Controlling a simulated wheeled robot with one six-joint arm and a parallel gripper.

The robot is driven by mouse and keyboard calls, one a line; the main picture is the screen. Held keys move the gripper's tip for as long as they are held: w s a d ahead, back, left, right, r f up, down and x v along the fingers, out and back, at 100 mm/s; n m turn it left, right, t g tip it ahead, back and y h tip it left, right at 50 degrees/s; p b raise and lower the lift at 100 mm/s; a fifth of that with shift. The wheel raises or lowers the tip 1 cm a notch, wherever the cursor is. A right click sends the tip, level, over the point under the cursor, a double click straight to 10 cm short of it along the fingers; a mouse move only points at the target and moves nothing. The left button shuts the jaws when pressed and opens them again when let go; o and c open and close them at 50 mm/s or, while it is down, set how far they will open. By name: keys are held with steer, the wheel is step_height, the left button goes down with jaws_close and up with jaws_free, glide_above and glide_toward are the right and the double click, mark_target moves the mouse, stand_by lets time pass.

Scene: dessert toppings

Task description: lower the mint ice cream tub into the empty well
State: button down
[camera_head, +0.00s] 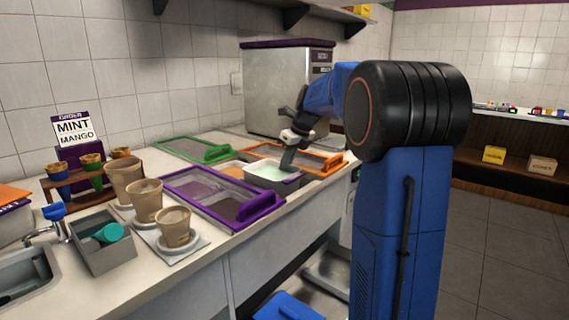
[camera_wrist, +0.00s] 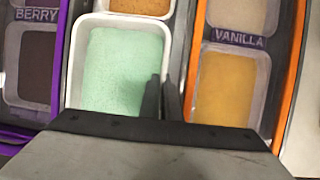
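The mint ice cream tub (camera_wrist: 118,70) has a white rim and pale green contents. In the head view, the tub (camera_head: 270,173) is between the purple-framed and orange-framed cases, with part of its grey side showing. My gripper (camera_head: 288,160) points down at the tub's right edge. In the wrist view, the fingers of my gripper (camera_wrist: 162,98) are close together, one on each side of the tub's right wall. They look shut on that wall. The tub's near end is hidden by my gripper body. The well is hidden beneath the tub, and I cannot tell how far down the tub sits.
The purple-framed berry case (camera_wrist: 36,55) is left of the tub, and the orange-framed vanilla case (camera_wrist: 225,85) is right. An orange-brown tub (camera_wrist: 140,6) is directly behind. A steel machine (camera_head: 285,90) stands at the back; cups (camera_head: 146,200) stand at the left.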

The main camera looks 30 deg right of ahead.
steer(key=shift+f, duration=2.4)
steer(key=c, duration=1.9)
jaws_free()
steer(key=v, duration=1.7)
steer(key=shift+r, duration=0.15)
steer(key=shift+s, duration=0.15)
